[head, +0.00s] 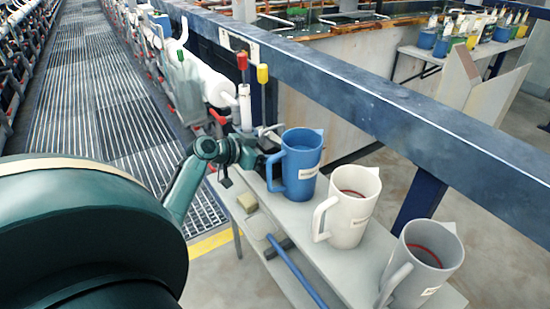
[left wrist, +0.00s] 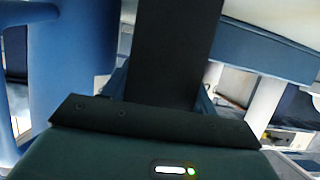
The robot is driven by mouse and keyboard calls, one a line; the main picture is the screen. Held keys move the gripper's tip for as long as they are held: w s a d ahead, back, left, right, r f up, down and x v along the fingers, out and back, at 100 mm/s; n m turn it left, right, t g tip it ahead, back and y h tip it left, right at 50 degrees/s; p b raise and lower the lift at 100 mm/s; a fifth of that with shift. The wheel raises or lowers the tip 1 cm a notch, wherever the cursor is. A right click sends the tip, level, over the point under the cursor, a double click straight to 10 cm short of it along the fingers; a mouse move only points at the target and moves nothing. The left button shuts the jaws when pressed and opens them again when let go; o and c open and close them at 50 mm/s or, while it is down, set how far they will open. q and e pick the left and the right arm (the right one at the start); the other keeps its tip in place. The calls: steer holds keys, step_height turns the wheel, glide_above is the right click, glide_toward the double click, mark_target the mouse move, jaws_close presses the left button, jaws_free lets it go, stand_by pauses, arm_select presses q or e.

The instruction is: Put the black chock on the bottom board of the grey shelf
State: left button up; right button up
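The grey shelf (head: 335,268) stands at the centre front, with jugs on its upper board and a lower board (head: 258,222) sticking out to the left. My left gripper (head: 262,160) is at the shelf's far end, just left of the blue jug. In the left wrist view a broad black bar (left wrist: 170,50) stretches away from the palm; I cannot tell whether it is a finger or something held. A small dark piece (head: 226,182) shows under the wrist, unclear what. I cannot pick out the black chock for certain. My right gripper is out of view.
A blue jug (head: 299,165), a white jug (head: 348,207) and a grey jug (head: 424,262) stand in a row. A dark blue beam (head: 400,115) runs behind. Grating floor (head: 95,90) lies left.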

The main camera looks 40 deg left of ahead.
arm_select(q)
steer(key=c, duration=0.6)
steer(key=shift+r, duration=0.1)
steer(key=shift+c, duration=0.9)
steer(key=shift+r, duration=0.1)
